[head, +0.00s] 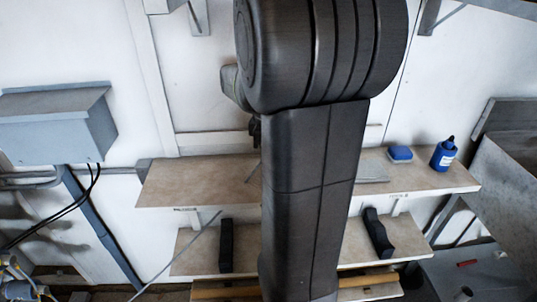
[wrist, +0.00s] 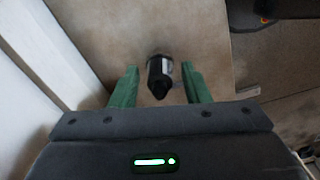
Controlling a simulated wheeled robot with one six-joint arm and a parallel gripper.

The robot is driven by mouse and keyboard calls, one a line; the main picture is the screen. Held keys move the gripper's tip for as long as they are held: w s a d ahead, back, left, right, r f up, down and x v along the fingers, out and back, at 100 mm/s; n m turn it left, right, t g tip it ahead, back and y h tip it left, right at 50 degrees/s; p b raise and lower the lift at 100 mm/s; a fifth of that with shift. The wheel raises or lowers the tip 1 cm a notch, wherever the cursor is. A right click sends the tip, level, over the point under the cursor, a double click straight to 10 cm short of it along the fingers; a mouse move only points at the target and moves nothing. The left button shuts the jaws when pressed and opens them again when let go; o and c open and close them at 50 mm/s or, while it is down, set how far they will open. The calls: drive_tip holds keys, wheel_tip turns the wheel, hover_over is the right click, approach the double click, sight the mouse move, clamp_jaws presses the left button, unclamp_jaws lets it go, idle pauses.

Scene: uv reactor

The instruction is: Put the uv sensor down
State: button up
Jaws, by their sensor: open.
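In the wrist view, my gripper (wrist: 160,67) has its two green fingers apart, one on each side of a small dark cylinder with a pale band, which looks like the uv sensor (wrist: 158,78). A gap shows between the sensor and each finger. The sensor appears over the brown shelf board (wrist: 205,28); I cannot tell from this angle whether its base touches the board. In the head view, my arm covers the middle of the upper shelf (head: 200,185), and the sensor and fingers are hidden behind it.
A blue bottle (head: 443,154) and a blue box (head: 400,153) stand at the shelf's right end, with a grey flat item (head: 371,172) nearby. Black blocks (head: 226,245) (head: 377,233) rest on the lower shelf. A grey wall box (head: 58,125) is at left. The upper shelf's left end is clear.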

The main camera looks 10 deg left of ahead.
wheel_tip(320, 180, up, 12)
drive_tip(key=p, duration=0.2)
drive_tip(key=shift+p, duration=0.4)
drive_tip(key=shift+f, duration=0.1)
wheel_tip(320, 180, down, 12)
drive_tip(key=b, duration=0.3)
drive_tip(key=shift+r, duration=0.3)
drive_tip(key=shift+r+p, duration=0.55)
drive_tip(key=shift+r, duration=1.1)
drive_tip(key=shift+f, duration=0.1)
